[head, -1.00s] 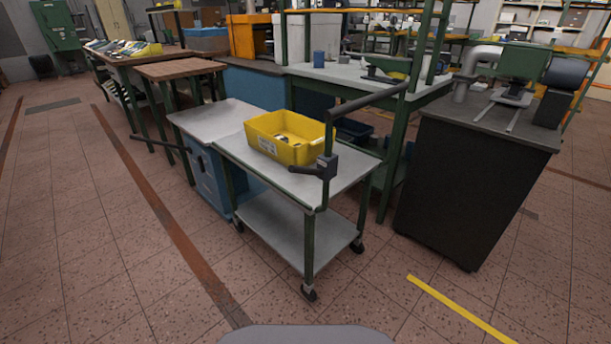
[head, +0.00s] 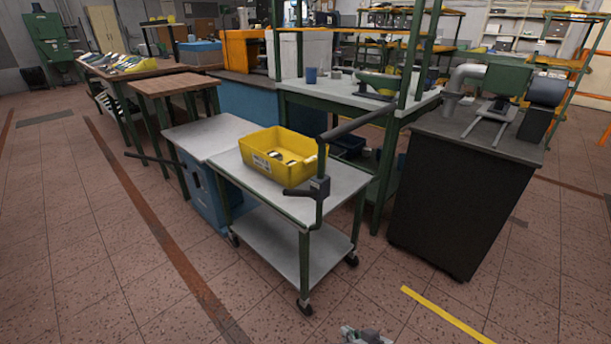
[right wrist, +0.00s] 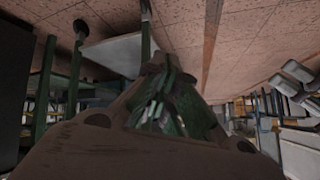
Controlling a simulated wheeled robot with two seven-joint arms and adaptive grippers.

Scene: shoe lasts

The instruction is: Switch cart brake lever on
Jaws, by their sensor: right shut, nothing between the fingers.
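The cart (head: 300,262) is a grey-topped trolley with green legs and black casters, in the middle of the head view. Its dark brake lever (head: 297,192) sticks out to the left from a small black block on the upright of the raised handle, at the cart's near right corner. My right gripper (head: 366,336) shows at the bottom edge of the head view, low, well apart from the lever, and mostly cut off. In the right wrist view its fingers (right wrist: 165,100) are dark and shut with nothing held. My left gripper is out of view.
A yellow bin (head: 278,155) with small items stands on the cart top. A blue cabinet (head: 203,190) is close on the cart's left, and a black cabinet (head: 450,195) with a machine stands to the right. The tiled floor in front is clear.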

